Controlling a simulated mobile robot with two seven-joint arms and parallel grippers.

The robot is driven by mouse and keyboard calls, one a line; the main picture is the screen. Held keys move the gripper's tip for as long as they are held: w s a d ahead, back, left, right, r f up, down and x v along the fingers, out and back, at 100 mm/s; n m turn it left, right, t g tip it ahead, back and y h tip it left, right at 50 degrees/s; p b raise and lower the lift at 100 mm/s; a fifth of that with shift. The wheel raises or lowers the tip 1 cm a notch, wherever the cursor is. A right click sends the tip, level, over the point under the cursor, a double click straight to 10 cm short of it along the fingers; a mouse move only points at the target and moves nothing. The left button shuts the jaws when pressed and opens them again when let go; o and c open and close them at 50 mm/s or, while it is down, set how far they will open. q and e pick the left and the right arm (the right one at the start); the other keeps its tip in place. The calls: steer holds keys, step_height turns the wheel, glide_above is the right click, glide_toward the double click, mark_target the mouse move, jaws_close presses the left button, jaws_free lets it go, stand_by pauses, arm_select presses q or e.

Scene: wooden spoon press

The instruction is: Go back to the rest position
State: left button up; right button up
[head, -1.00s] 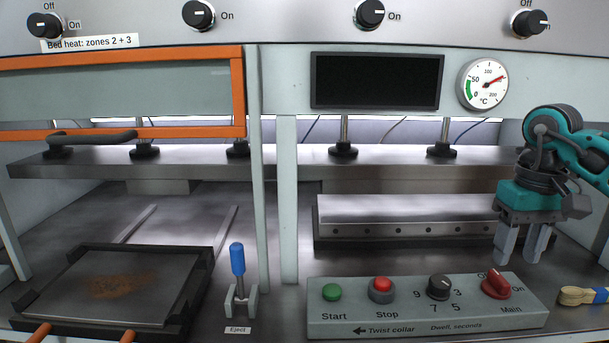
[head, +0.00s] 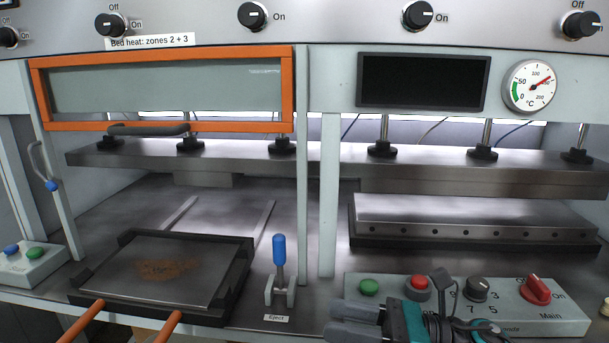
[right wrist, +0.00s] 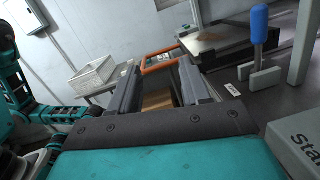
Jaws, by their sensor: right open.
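My right gripper (head: 357,322) is low in the head view, in front of the control panel (head: 570,322), with its fingers pointing left. Its fingers are apart and nothing is between them. In the right wrist view the two fingers (right wrist: 158,88) frame an empty gap, with floor and an orange-edged thing beyond. The gripper and wrist hide part of the panel's lower edge and lettering. The green Start button (head: 369,287), red Stop button (head: 418,284), dwell knob (head: 477,289) and red Main switch (head: 536,291) show behind it. My left gripper is not in view.
The blue-handled eject lever (head: 280,255) stands left of my right gripper. The orange-framed guard (head: 290,95) is up. A white crate (right wrist: 92,76) shows in the right wrist view.

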steer(key=d+f+m+t+h, duration=0.3)
steer(key=f+m+t+h, duration=0.3)
steer(key=m, duration=0.8)
steer(key=d+f+m+t+h, duration=0.35)
steer(key=m+t, duration=0.35)
steer(key=m, duration=0.8)
steer(key=s+d+f+m+g+h, duration=0.2)
steer(key=s+f+m, duration=0.4)
steer(key=f+m, duration=0.3)
steer(key=s+d+f+m+g+h, duration=0.3)
steer(key=s+f+m+g+h, duration=0.1)
steer(key=f+m, duration=0.5)
steer(key=s+h, duration=0.1)
steer(key=s, duration=0.1)
steer(key=shift+s, duration=0.4)
steer(key=shift+r+h, duration=0.1)
steer(key=shift+h, duration=0.15)
